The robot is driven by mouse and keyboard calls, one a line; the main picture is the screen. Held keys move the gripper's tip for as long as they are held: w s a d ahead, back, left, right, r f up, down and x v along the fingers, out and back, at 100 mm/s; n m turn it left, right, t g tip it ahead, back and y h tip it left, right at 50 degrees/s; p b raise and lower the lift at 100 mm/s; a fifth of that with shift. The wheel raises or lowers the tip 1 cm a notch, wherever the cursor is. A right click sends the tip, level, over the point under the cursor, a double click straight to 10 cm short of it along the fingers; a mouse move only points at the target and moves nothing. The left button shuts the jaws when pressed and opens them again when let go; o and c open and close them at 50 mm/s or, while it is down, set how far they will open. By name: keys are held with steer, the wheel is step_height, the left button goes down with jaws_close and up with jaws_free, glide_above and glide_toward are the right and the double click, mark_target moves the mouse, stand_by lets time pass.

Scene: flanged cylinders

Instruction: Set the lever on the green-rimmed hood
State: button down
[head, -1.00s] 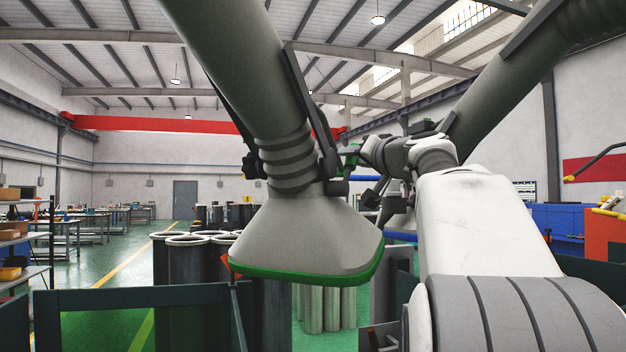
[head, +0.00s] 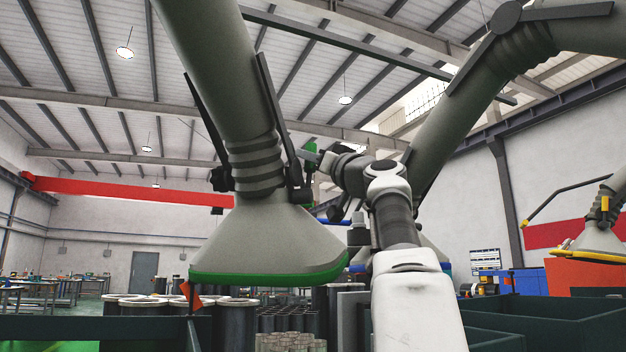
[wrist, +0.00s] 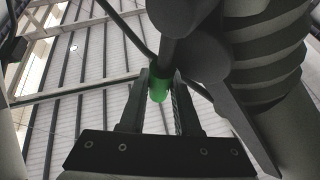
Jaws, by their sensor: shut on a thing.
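The green-rimmed hood (head: 265,240) hangs in the middle of the head view, a grey cone under a ribbed neck and a thick duct. Its lever has a green grip (head: 310,150), just right of the neck. My gripper (head: 313,160) reaches it from the right. In the wrist view the green grip (wrist: 158,90) sits between the two fingers of my gripper (wrist: 160,92), which are shut on it. The lever's dark shaft runs up from the fingers, beside the ribbed neck at right. The lever's pivot is not clear.
A blue-rimmed hood (head: 436,256) is partly hidden behind my arm. A yellow-rimmed hood (head: 600,240) hangs at the right. Flanged cylinders (head: 137,305) stand below, with dark green bins (head: 540,318) at lower right. The ducts leave little room around my gripper.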

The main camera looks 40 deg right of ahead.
steer(key=shift+s+a+n+t+y+b, duration=0.25)
steer(key=shift+n+y+b, duration=0.15)
steer(key=shift+n+b, duration=0.15)
steer(key=shift+s+a+n+t+y+b, duration=0.15)
steer(key=shift+a+n+t+y+b, duration=0.2)
steer(key=shift+n, duration=0.3)
steer(key=shift+s+r+y, duration=0.1)
steer(key=shift+y, duration=0.15)
steer(key=c, duration=0.6)
jaws_free()
steer(key=shift+r, duration=0.1)
